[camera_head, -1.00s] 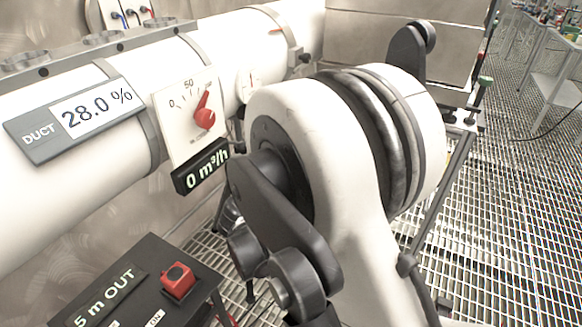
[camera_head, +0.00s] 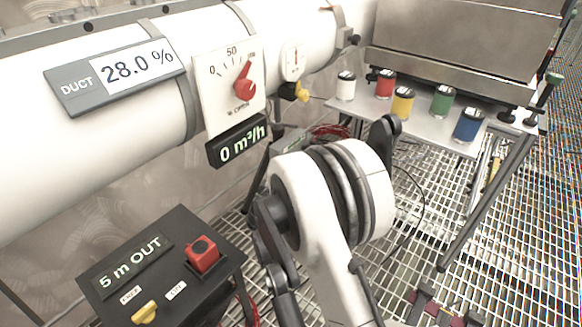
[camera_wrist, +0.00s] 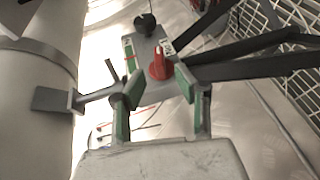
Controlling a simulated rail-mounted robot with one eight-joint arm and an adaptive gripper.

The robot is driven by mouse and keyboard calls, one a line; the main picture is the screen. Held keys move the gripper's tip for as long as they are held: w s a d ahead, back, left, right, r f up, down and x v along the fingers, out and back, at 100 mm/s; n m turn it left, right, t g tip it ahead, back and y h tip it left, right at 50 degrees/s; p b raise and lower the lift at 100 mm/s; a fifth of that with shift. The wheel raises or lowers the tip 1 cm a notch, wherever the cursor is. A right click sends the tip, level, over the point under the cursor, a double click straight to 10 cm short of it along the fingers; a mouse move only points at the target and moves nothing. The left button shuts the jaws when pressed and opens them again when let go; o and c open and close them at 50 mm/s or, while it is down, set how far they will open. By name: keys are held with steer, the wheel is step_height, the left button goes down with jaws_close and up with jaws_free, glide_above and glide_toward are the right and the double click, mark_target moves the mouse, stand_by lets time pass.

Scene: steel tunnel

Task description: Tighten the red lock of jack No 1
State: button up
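In the wrist view, a red lever-like part (camera_wrist: 160,64), which looks like the red lock, stands on a grey plate (camera_wrist: 145,50) with a small white label too blurred to read. A black round knob (camera_wrist: 145,24) is at the plate's far end. My gripper (camera_wrist: 158,84) has its green-padded fingers apart, one on either side of the picture of the red part. The red part shows between and just beyond the fingertips; I cannot tell whether they touch it. In the head view my arm stands in front and the gripper is not visible.
A large pale pipe (camera_wrist: 35,80) runs along the left of the wrist view; dark bars (camera_wrist: 250,60) cross at right.

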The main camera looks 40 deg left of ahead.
steer(key=b+x, duration=0.1)
steer(key=x, duration=0.5)
steer(key=shift+w+f, duration=0.1)
steer(key=shift+w, duration=0.1)
steer(key=shift+c, duration=0.5)
jaws_close()
